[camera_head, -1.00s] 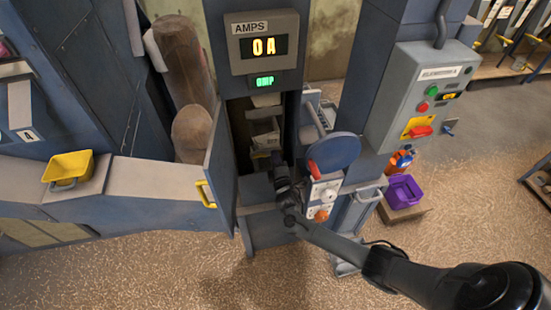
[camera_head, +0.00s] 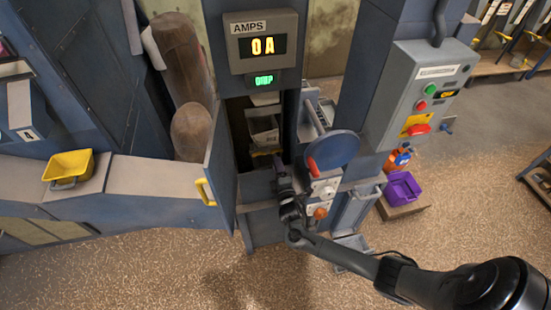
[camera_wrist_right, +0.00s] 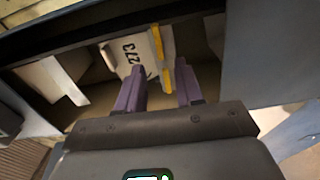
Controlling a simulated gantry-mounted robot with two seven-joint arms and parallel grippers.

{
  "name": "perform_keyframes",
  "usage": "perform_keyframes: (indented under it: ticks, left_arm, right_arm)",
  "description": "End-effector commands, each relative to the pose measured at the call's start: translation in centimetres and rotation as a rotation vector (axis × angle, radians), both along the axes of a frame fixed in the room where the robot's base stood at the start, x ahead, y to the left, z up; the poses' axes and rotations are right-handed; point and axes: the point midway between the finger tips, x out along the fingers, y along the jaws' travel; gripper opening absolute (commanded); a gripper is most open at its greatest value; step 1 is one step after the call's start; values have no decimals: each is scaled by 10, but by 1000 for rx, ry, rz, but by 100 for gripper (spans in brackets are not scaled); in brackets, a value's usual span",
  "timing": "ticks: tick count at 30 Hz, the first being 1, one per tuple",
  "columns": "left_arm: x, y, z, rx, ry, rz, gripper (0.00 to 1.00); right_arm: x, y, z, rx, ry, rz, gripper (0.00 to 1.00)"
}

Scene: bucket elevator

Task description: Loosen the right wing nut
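My right gripper (camera_head: 281,166) reaches into the open front of the elevator casing, below the amps display. In the right wrist view its two dark fingers (camera_wrist_right: 161,85) stand apart with a gap between them. I cannot make out a wing nut clearly in either view. A bucket also shows in the shaft in the head view (camera_head: 264,128). My left gripper is not in view.
A casing door (camera_head: 221,165) with a yellow handle stands open on the left. A blue handwheel (camera_head: 332,150) with a red handle is close right of my gripper. The amps display (camera_head: 262,45) reads 0 A. A purple bin (camera_head: 403,189) stands at the right.

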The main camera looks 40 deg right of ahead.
Motion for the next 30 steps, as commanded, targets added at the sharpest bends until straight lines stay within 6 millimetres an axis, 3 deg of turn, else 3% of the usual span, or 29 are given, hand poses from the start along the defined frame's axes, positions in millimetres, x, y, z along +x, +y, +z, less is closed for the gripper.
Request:
perform_keyframes:
  ticks: [6, 11, 30]
  left_arm:
    - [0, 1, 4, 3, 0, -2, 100]
    - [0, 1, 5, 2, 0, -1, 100]
    - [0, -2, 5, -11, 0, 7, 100]
  right_arm:
    - [-30, 17, 0, 1, 0, -1, 36]
    - [-42, 25, 0, 1, 0, -1, 36]
    - [-51, 27, -5, 1, 9, -2, 36]
